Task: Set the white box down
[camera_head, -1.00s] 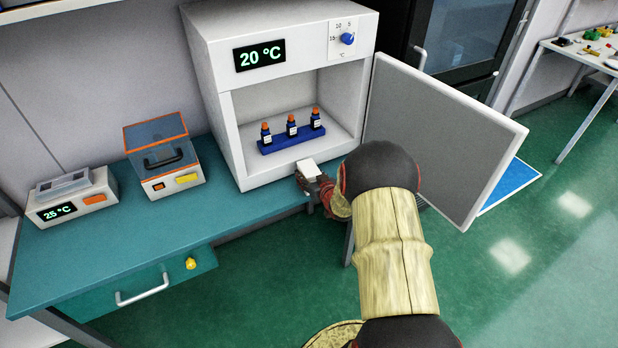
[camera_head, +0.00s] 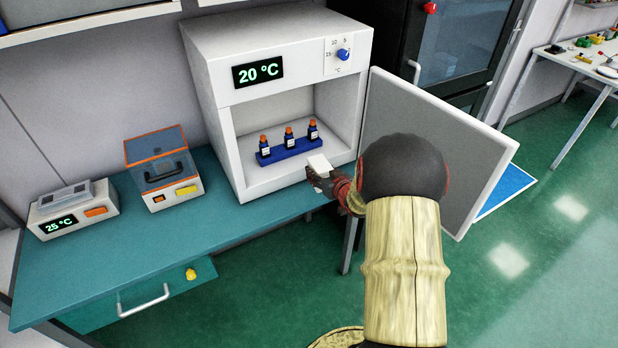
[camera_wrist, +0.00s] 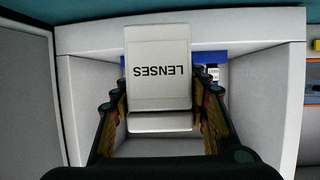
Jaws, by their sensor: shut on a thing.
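The white box (camera_head: 319,163) is small and held at the front opening of the white cabinet (camera_head: 225,120). In the wrist view the white box (camera_wrist: 158,72) reads "LENSES", upside down, and fills the space between the fingers. My gripper (camera_head: 328,182) is shut on it; the gripper also shows in the wrist view (camera_wrist: 160,112). Inside the cabinet a blue rack (camera_head: 290,152) holds three dark bottles with orange caps. In the wrist view the box hides most of the rack.
The cabinet's door (camera_head: 430,150) stands open to the right, close beside my arm. On the teal bench (camera_head: 130,255) stand a clear-lidded orange-trimmed device (camera_head: 162,170) and a "25 °C" device (camera_head: 72,208). The bench front is clear. The cabinet floor in front of the rack looks free.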

